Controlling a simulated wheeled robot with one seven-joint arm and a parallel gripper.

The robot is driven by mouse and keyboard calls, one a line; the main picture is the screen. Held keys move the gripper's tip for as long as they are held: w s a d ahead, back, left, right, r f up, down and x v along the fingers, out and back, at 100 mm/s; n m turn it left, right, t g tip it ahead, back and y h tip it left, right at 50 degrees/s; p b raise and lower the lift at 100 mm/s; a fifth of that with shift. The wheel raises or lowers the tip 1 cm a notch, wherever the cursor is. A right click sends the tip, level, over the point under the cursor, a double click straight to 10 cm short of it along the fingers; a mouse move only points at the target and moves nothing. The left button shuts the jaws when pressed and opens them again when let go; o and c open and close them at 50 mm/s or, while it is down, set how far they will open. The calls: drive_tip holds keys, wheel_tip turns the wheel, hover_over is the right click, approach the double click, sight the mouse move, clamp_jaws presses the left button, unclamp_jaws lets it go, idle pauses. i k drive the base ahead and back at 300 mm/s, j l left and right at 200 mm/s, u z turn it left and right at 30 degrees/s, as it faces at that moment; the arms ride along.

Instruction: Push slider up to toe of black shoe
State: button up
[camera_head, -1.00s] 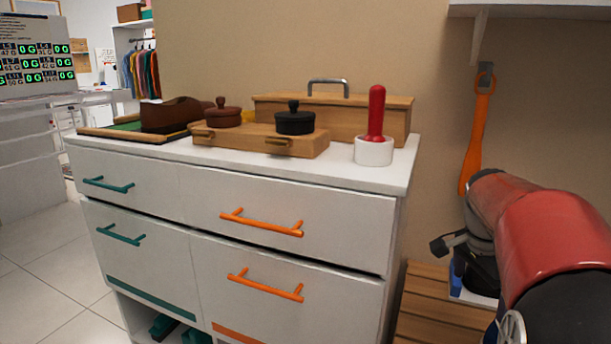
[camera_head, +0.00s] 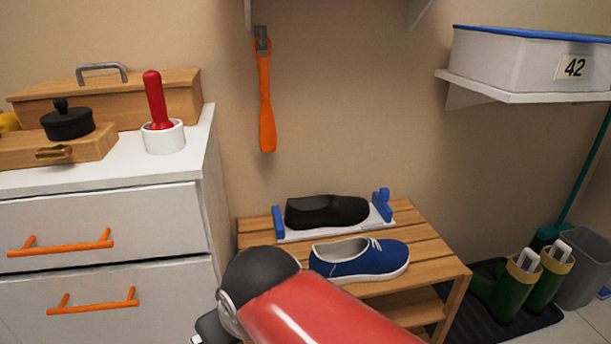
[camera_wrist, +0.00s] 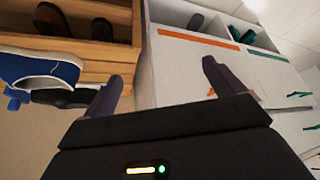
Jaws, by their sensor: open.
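The black shoe (camera_head: 328,212) lies on a white plate (camera_head: 290,236) on the wooden bench, toe to the right. A blue block (camera_head: 279,222) stands at its heel end. The blue slider (camera_head: 382,204) stands on the plate beyond the toe; whether they touch is hard to tell. In the wrist view, the scene appears upside down; the black shoe (camera_wrist: 66,98) is partly hidden and the slider (camera_wrist: 14,101) shows at the left edge. My gripper (camera_wrist: 163,82) is open and empty, apart from the shoe and slider.
A blue shoe (camera_head: 358,259) lies in front of the black shoe on the bench (camera_head: 438,262). The drawer unit (camera_head: 110,215) stands left. An orange shoehorn (camera_head: 265,105) hangs on the wall above. Green boots (camera_head: 518,285) stand on a mat to the right.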

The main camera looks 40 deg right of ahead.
sight(380, 200)
drive_tip(key=z, duration=1.8)
